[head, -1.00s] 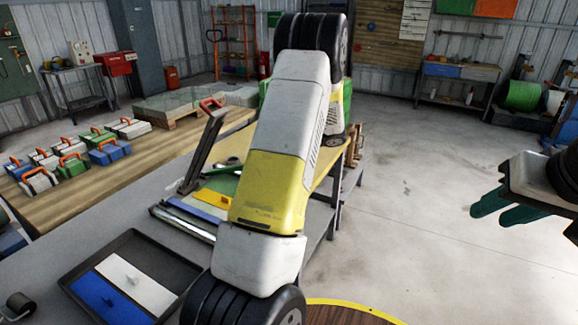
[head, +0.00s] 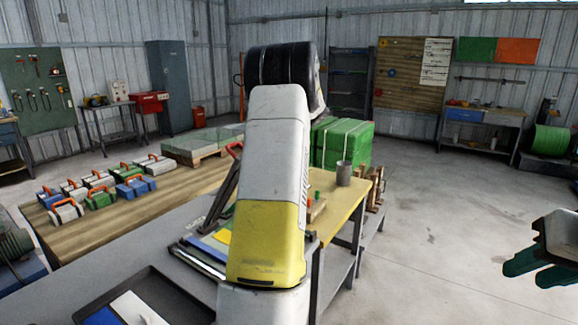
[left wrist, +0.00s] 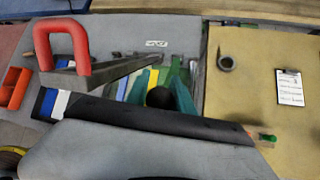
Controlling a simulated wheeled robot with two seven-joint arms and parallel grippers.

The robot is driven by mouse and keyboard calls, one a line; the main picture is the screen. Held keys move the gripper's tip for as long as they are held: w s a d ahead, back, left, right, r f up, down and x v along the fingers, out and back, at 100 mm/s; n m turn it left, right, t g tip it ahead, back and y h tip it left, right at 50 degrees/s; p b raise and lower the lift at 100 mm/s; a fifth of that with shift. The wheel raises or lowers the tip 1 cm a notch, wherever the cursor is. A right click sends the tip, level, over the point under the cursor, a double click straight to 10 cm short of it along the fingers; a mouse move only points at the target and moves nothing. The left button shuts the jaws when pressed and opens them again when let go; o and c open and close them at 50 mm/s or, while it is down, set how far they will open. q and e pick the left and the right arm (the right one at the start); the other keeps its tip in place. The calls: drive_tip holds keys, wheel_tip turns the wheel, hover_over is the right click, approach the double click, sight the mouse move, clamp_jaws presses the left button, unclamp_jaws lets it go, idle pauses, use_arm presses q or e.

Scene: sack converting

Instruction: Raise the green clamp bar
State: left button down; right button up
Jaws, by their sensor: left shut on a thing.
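In the left wrist view, my left gripper (left wrist: 170,92) is shut with its teal fingers about a dark round knob (left wrist: 159,97). The knob appears to belong to the green clamp bar, but the fingers hide most of that spot. A long dark bar (left wrist: 205,128) crosses just in front of the fingers; it does not look green from here. A red handle (left wrist: 66,38) with a dark arm stands to the left. In the head view my own arm covers the left gripper and most of the clamp. My right gripper (head: 540,268) hangs empty at the right, fingers apart.
A dark tray (head: 172,290) with blue and white sheets lies on the grey bench. On the yellow tabletop are a grey cup (head: 343,173) and a small green peg (head: 317,195). Several toolboxes (head: 100,198) line the wooden table at the left. The floor at right is clear.

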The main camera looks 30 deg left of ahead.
use_arm(q)
drive_tip(key=c, duration=1.4)
unclamp_jaws()
drive_tip(key=v, duration=0.7)
drive_tip(key=shift+d+r, duration=0.25)
drive_tip(key=shift+r, duration=0.05)
